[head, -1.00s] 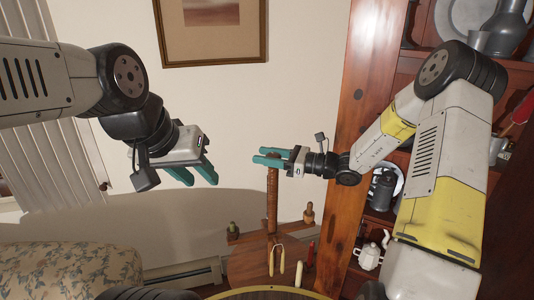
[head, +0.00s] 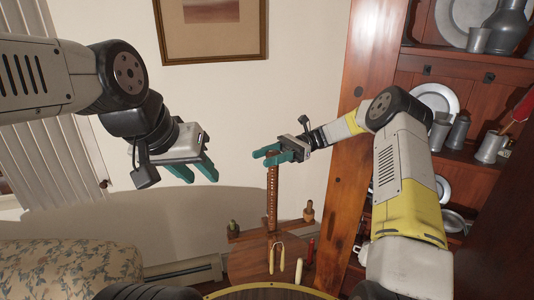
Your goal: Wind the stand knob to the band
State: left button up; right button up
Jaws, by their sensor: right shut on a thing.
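A wooden stand with a tall upright post (head: 272,205) stands at the low middle of the head view. The post looks ridged like a screw thread. My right gripper (head: 268,155) is at the post's top, its teal fingers on either side of it, shut on the stand knob. The knob itself is mostly hidden between the fingers. I cannot make out the band on the post clearly. My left gripper (head: 198,172) is open and empty, in the air to the left of the post and apart from it.
Pewter shelves (head: 470,170) fill the right. A floral sofa (head: 70,270) is low left.

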jog(key=shift+s+d+n+g+h, duration=0.1)
jog(key=shift+d+n+g+h, duration=0.05)
jog(key=shift+n+g+h, duration=0.65)
jog(key=shift+s+d+n+g+h, duration=0.1)
jog(key=shift+n+g+h, duration=0.6)
jog(key=shift+g+h, duration=0.15)
jog(key=shift+r+g+h, duration=0.1)
jog(key=shift+g+h, duration=0.15)
jog(key=o, duration=1.4)
jog(key=shift+c, duration=0.2)
jog(key=s+r, duration=0.2)
jog(key=s, duration=0.6)
jog(key=s+r, duration=0.3)
jog(key=s, duration=0.5)
jog(key=shift+d, duration=0.2)
